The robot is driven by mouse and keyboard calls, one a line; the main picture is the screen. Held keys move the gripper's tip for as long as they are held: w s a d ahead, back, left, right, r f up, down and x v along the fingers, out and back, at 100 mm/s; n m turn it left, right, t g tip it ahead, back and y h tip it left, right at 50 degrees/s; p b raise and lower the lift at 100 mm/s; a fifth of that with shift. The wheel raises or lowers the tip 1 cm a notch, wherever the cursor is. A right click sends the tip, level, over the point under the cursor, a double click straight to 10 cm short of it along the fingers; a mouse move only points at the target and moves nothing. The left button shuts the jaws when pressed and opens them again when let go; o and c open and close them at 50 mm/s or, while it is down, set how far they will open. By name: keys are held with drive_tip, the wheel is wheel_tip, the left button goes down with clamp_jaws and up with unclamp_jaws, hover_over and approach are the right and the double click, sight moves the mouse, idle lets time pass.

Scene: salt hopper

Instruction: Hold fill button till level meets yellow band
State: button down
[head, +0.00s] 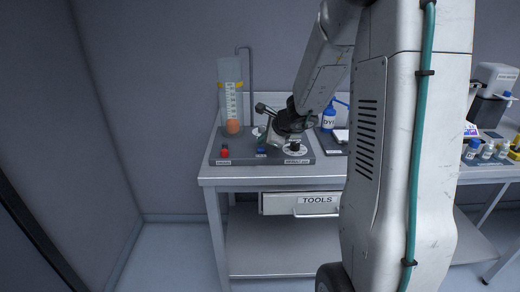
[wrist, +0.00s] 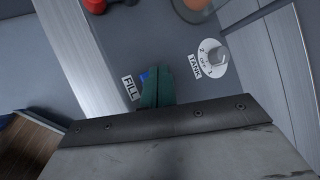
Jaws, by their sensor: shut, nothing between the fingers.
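My gripper (wrist: 156,72) is shut and empty, its green fingers over the panel beside the FILL label (wrist: 129,88). The blue fill button (wrist: 145,76) is partly hidden by the fingers; I cannot tell whether they touch it. In the head view the blue button (head: 261,151) shows at the panel's front, just left of my gripper. The clear level column (head: 230,75) stands at the panel's back left with a white scale. An orange ball (head: 233,126) sits low in the column, well below the yellow.
A red knob (head: 224,152) is left of the blue button. A TANK dial (wrist: 213,58) is right of the fingers. The grey panel (head: 215,158) sits on a bench with a TOOLS drawer (head: 300,204). A blue-labelled bottle (head: 328,118) and small bottles stand to the right.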

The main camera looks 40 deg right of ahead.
drive_tip(key=shift+f, duration=0.4)
drive_tip(key=shift+f, duration=0.5)
idle(7.1)
